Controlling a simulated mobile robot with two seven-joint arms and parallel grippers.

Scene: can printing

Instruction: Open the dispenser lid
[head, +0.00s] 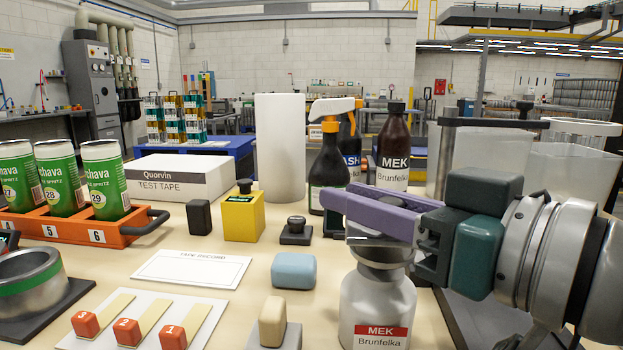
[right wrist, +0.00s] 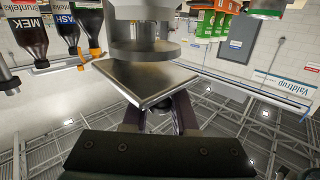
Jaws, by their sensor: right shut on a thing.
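The dispenser is a white bottle (head: 377,300) with a red MEK label and a grey metal top, standing upright at the front right. My right gripper (head: 350,205) comes in from the right with its purple fingers level across the dispenser's top. In the right wrist view, which looks upside down, a flat square metal plate (right wrist: 145,78), seemingly the lid, lies close to the round metal top (right wrist: 143,45). The gripper's fingers (right wrist: 160,115) are shut at the plate's near edge. The exact grip is partly hidden, and the head view hides the lid behind the fingers. My left gripper is not in view.
A brown MEK bottle (head: 394,145) and a dark spray bottle (head: 328,170) stand behind the dispenser. A light-blue block (head: 294,271) and a beige-topped stamp (head: 272,322) lie to its left. An orange rack (head: 105,232) holds green cans at far left.

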